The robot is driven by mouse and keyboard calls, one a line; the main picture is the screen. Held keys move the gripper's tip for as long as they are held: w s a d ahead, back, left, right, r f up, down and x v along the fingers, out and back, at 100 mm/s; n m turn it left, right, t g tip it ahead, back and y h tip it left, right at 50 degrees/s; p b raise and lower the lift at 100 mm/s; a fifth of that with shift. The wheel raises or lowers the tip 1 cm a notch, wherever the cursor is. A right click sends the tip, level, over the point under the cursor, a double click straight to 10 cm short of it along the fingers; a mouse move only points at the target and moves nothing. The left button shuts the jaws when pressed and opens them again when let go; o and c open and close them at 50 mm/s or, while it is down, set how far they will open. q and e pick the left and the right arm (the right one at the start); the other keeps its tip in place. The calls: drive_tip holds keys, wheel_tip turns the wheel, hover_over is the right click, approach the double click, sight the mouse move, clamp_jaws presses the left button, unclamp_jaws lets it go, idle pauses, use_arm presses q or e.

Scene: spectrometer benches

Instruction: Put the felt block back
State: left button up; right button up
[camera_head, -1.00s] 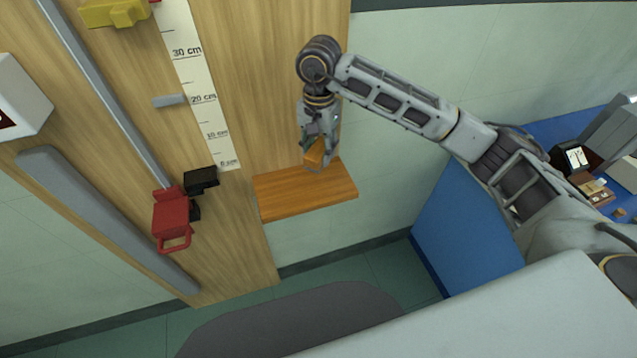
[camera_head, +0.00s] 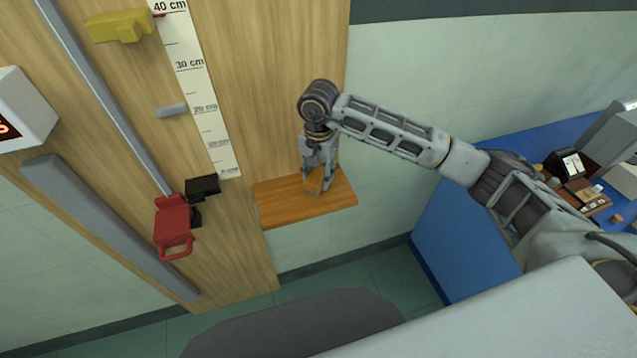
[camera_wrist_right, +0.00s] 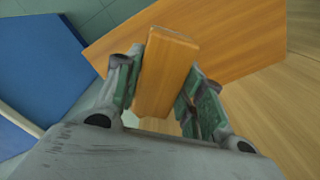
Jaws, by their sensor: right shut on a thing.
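An orange-brown block (camera_wrist_right: 166,72), which I take for the felt block, is between the fingers of my right gripper (camera_wrist_right: 165,88). The gripper is shut on it, with a finger on each side. In the head view the right gripper (camera_head: 318,182) points down over the small wooden shelf (camera_head: 285,208) on the board. The block (camera_head: 316,182) shows only in part between the fingers there. I cannot tell whether it touches the shelf. In the wrist view the shelf (camera_wrist_right: 235,38) lies beyond the block. My left gripper is not in view.
Left of the shelf are a white centimetre scale (camera_head: 203,110), a metal rail (camera_head: 110,100), a red clamp-like part (camera_head: 172,222), a black block (camera_head: 203,187) and a yellow part (camera_head: 120,26). A blue bench (camera_head: 462,235) with equipment stands at right. The shelf's left part is bare.

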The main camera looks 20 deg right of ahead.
sight(318, 182)
drive_tip(key=shift+f, duration=0.1)
drive_tip(key=shift+f+p, duration=0.4)
drive_tip(key=shift+f, duration=1.3)
drive_tip(key=shift+f, duration=0.15)
drive_tip(key=o, duration=0.9)
drive_tip(key=shift+r, duration=0.3)
drive_tip(key=shift+r+b, duration=1.25)
drive_tip(key=shift+r, duration=4.55)
